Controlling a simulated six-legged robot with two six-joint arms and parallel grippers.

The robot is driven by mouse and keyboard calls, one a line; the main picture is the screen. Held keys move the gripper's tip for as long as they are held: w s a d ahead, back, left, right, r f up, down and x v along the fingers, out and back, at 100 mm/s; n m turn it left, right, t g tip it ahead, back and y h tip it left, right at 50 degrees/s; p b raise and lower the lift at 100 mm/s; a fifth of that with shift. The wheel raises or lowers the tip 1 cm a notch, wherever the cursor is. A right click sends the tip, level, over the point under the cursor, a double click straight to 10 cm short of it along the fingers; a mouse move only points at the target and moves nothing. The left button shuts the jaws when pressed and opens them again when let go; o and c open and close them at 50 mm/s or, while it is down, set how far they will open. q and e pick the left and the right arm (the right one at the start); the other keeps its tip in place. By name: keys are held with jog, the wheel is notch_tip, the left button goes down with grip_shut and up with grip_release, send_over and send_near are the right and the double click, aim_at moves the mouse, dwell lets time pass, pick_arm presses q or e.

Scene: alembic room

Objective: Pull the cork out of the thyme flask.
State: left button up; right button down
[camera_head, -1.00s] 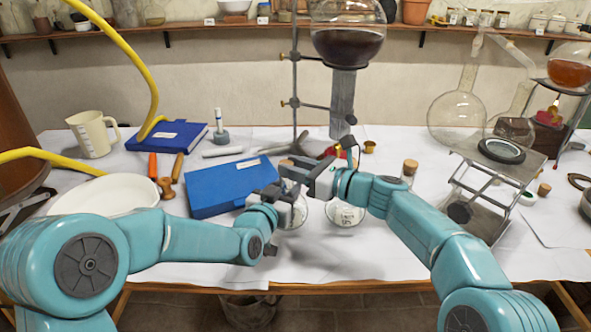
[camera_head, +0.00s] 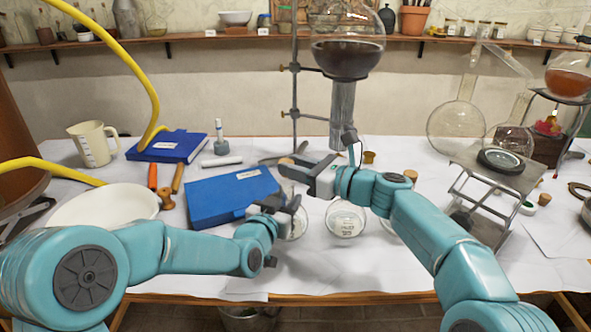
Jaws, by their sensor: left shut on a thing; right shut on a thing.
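My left gripper (camera_head: 290,207) is shut on the neck of a small clear flask (camera_head: 298,224) standing on the white-covered table; the gripper hides much of it. I take it for the thyme flask, but its label is not readable. My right gripper (camera_head: 296,170) is shut above and slightly behind the left one, with a clear gap between them. A small tan piece, seemingly the cork (camera_head: 286,161), shows at its fingertips. A second labelled flask (camera_head: 345,222) stands to the right. A third flask (camera_head: 388,227) is mostly behind my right arm; a cork (camera_head: 411,175) shows above that arm.
A blue box or book (camera_head: 232,195) lies left of the grippers, with a white bowl (camera_head: 105,204) farther left. A stand (camera_head: 294,90) and a large dark-filled flask (camera_head: 347,55) rise behind. A lab jack (camera_head: 497,180) stands at right. The table's front is clear.

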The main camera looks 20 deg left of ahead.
jog(key=shift+r, duration=0.35)
pick_arm(q)
jog(key=o, duration=1)
jog(key=shift+r, duration=0.1)
